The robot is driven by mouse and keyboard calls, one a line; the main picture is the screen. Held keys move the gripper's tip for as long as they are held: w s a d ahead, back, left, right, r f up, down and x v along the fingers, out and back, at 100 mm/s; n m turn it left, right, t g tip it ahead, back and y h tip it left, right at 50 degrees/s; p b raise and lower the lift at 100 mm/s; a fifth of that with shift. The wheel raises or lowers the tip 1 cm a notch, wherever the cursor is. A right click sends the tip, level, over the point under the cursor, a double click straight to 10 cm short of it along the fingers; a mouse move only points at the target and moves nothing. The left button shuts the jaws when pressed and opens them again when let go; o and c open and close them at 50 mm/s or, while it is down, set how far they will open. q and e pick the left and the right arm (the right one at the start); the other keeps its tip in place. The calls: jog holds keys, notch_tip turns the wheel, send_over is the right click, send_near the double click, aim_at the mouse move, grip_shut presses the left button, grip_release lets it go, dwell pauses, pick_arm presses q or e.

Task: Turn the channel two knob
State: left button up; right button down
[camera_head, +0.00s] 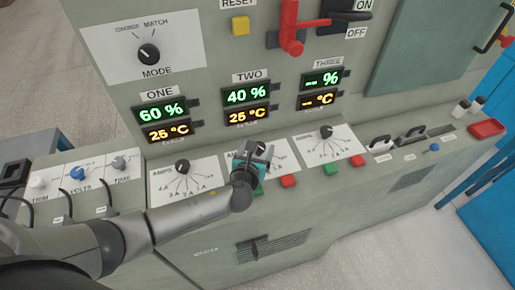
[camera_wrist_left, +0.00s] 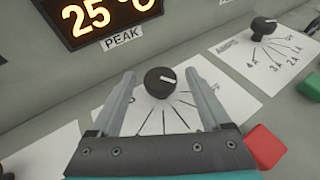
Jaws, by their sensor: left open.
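The channel two knob (camera_wrist_left: 160,82) is a black round knob with a white pointer mark on a white dial plate (camera_wrist_left: 180,118). In the left wrist view it stands between the two grey fingertips of my left gripper (camera_wrist_left: 165,84), with gaps on both sides. In the head view my left gripper (camera_head: 256,152) is over the channel two plate (camera_head: 285,153) and hides the knob. The gripper is open. The TWO display (camera_head: 246,94) reads 40 %, with 25 °C (camera_head: 247,116) below. My right gripper is not in view.
The channel one knob (camera_head: 182,166) is left and the channel three knob (camera_head: 326,132) right. A red button (camera_head: 288,181) is close beside my gripper; a green button (camera_head: 330,169) lies farther right. The MODE knob (camera_head: 149,54) and a red lever (camera_head: 291,35) are above.

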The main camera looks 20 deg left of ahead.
pick_arm(q)
grip_shut()
dwell(0.5)
jog(key=shift+d+n+y, duration=0.1)
jog(key=shift+n+y, duration=0.2)
jog(key=shift+d+n+y+p, duration=0.1)
jog(key=shift+n+y+p, duration=0.2)
jog(key=shift+n+y, duration=0.25)
jog(key=shift+d+n+g+y, duration=0.1)
jog(key=shift+n+g+y, duration=0.3)
jog(key=shift+n+y, duration=0.35)
jog(key=shift+w+d+n+g+y, duration=0.1)
jog(key=shift+n+g+y, duration=0.6)
jog(key=shift+n+y, duration=0.7)
jog(key=shift+y, duration=0.3)
grip_release()
